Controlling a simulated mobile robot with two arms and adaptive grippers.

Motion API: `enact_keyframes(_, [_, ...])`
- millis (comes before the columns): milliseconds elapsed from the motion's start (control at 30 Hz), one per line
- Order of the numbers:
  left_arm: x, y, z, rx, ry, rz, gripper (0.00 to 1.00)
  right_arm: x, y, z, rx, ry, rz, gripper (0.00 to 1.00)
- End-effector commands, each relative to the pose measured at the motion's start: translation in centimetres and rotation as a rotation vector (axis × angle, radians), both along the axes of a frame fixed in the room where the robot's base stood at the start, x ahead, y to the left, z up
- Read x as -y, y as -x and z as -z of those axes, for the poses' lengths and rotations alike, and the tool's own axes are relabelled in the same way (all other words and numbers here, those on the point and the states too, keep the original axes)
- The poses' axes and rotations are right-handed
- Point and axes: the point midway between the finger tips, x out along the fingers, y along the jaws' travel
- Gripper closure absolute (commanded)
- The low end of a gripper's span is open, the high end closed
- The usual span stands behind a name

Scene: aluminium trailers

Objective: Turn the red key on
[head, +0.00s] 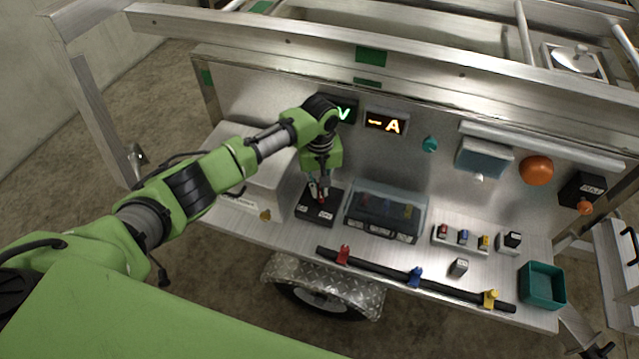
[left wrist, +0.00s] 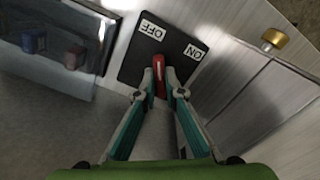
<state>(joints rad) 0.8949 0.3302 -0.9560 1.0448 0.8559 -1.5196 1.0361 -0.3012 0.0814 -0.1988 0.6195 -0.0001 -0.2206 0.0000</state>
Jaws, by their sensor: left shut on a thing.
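The red key (left wrist: 159,72) stands on a black switch plate (left wrist: 133,62) with white OFF and ON labels. In the left wrist view the key lies between the labels, and the OFF label is on the left and the ON label on the right. My left gripper (left wrist: 160,88) is shut on the red key. In the head view my left gripper (head: 319,192) reaches down onto the black plate (head: 328,216), and its fingers partly hide the key. My right gripper is not in view.
A clear-lidded box (head: 388,208) stands right of the plate. A grey box (head: 262,165) with a brass knob (head: 265,214) is to the left. A black bar (head: 450,289) with coloured clips runs along the front. A teal tray (head: 543,286) sits at the right end.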

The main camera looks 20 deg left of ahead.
Motion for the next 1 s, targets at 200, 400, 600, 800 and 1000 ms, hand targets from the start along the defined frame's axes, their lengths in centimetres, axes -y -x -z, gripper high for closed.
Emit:
enact_keyframes(200, [0.1, 0.1, -0.3, -0.003, 0.003, 0.203, 1.00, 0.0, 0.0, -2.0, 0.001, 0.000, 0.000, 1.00])
enact_keyframes(400, [0.1, 0.1, -0.2, -0.003, 0.002, 0.393, 1.00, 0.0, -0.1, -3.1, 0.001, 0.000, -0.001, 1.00])
enact_keyframes(600, [0.0, 0.1, -0.2, -0.002, 0.001, 0.583, 1.00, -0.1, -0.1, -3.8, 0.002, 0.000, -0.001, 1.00])
enact_keyframes(800, [0.1, 0.1, -0.1, -0.002, 0.001, 0.774, 1.00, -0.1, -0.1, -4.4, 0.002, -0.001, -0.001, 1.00])
enact_keyframes(1000, [0.0, 0.0, -0.1, -0.001, 0.002, 0.958, 1.00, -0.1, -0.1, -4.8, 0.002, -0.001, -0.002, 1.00])
